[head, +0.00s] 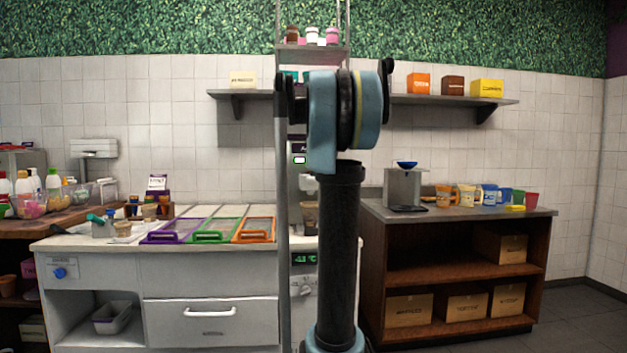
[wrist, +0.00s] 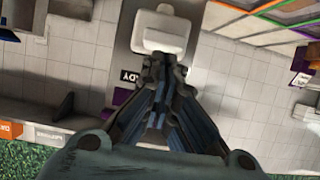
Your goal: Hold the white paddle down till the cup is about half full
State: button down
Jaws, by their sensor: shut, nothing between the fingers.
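In the wrist view a white paddle (wrist: 163,33) sits on a grey panel, just beyond my fingertips. My gripper (wrist: 164,68) is shut and empty, with its fingertips at or very near the paddle's lower edge; I cannot tell whether they touch it. A dark label ending in "DY" shows beside the fingers. In the head view my arm hides most of the dispenser (head: 299,183), and my gripper is hidden behind it. A brownish cup-like shape (head: 310,213) shows partly beside my arm; its fill level cannot be seen.
Left of my arm, a white counter holds purple (head: 172,231), green (head: 215,231) and orange (head: 255,230) framed lids. A wall shelf (head: 450,99) runs behind my arm.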

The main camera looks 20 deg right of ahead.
jog(key=v, duration=0.8)
jog(key=shift+s+f, duration=0.2)
jog(key=shift+s, duration=0.15)
jog(key=s+a+f+g, duration=0.3)
jog(key=s+a+f, duration=0.1)
jog(key=s+f, duration=1)
jog(key=s+a+f+n+g+y, duration=0.1)
jog(key=s+a+f+g, duration=0.3)
jog(key=s+f, duration=1)
jog(key=s+a+f+n+g+y, duration=0.1)
jog(key=s+a+f+g, duration=0.3)
jog(key=s+f, duration=1)
jog(key=shift+s+a+f, duration=0.4)
jog(key=shift+s+a, duration=0.1)
jog(key=shift+a, duration=0.25)
